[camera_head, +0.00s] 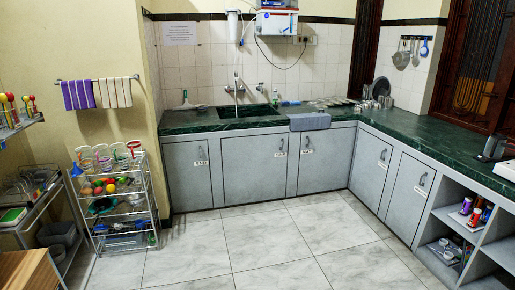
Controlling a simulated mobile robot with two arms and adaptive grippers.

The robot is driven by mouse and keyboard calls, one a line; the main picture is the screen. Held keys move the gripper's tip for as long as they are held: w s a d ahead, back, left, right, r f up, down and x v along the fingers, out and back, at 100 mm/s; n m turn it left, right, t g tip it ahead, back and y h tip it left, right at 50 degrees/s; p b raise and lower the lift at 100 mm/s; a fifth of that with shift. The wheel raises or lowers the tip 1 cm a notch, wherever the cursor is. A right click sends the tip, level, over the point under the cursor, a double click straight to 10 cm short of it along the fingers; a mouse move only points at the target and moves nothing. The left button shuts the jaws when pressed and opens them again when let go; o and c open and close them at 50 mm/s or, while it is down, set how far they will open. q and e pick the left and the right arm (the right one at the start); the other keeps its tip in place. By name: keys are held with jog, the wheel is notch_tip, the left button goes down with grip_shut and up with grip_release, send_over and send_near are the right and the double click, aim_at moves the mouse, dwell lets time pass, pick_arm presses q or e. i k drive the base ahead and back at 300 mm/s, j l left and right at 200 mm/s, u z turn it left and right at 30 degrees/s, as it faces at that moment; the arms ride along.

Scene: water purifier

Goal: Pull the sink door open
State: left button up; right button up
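The sink (248,111) is set into the dark green counter along the back wall, under a tap (235,86). The grey cabinet door below the sink (250,168) appears shut. Its handle (281,146) is near its upper right edge, with a small label beneath. Neither of my grippers is in view.
Grey doors flank it on the left (188,172) and right (326,160); both look shut. A wire rack (124,238) stands at left. The tiled floor (270,238) before the cabinets is clear.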

aim_at(255, 166)
jog(key=i, duration=4)
jog(key=i+z, duration=0.15)
jog(key=i, duration=0.3)
jog(key=i+j+z, duration=0.1)
jog(key=i, duration=0.35)
